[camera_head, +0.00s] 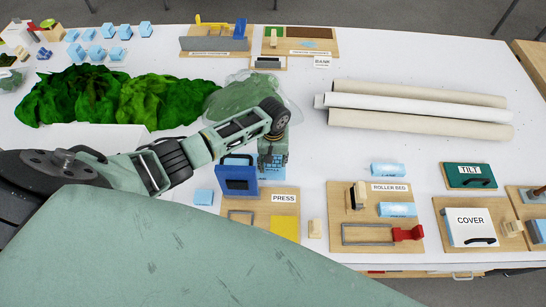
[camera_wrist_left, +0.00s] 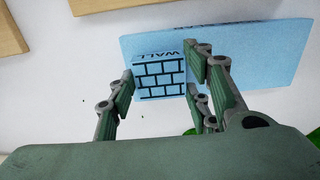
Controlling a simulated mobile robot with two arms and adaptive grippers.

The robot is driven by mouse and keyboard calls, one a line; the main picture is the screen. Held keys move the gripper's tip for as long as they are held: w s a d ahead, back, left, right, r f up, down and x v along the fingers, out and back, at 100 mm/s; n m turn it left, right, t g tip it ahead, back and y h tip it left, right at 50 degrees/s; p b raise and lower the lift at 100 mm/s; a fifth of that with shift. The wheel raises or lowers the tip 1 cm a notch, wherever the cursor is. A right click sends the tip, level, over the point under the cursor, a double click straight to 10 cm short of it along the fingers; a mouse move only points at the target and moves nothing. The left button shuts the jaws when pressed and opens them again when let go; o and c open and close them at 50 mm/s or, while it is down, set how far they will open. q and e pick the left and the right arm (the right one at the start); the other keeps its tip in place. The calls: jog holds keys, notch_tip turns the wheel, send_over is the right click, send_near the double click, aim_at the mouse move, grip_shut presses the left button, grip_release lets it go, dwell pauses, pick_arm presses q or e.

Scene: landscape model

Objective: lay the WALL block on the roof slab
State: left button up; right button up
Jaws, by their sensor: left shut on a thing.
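The WALL block (camera_wrist_left: 160,76) is light blue with a black brick pattern on one face and the word WALL on another. In the head view the left gripper (camera_head: 273,150) is beyond the PRESS board and largely hides the block. A flat light blue slab (camera_wrist_left: 262,62), seemingly the roof slab, shows behind the block in the left wrist view. Its lettering is partly hidden. Whether the block touches the slab I cannot tell. My right gripper is not in view.
The PRESS board (camera_head: 262,203) with a blue frame stands just in front of the gripper. The ROLLER BED board (camera_head: 375,222) is to its right. Long rolls (camera_head: 420,107) lie at the back right, and green hills (camera_head: 125,97) at the left.

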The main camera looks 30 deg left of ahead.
pick_arm(q)
jog(key=shift+f, duration=0.2)
dwell(0.6)
jog(key=o, duration=0.7)
jog(key=shift+o, duration=0.2)
jog(key=shift+r+p, duration=1.3)
jog(key=shift+p, duration=0.1)
jog(key=shift+r+p, duration=0.5)
jog(key=shift+r, duration=1.7)
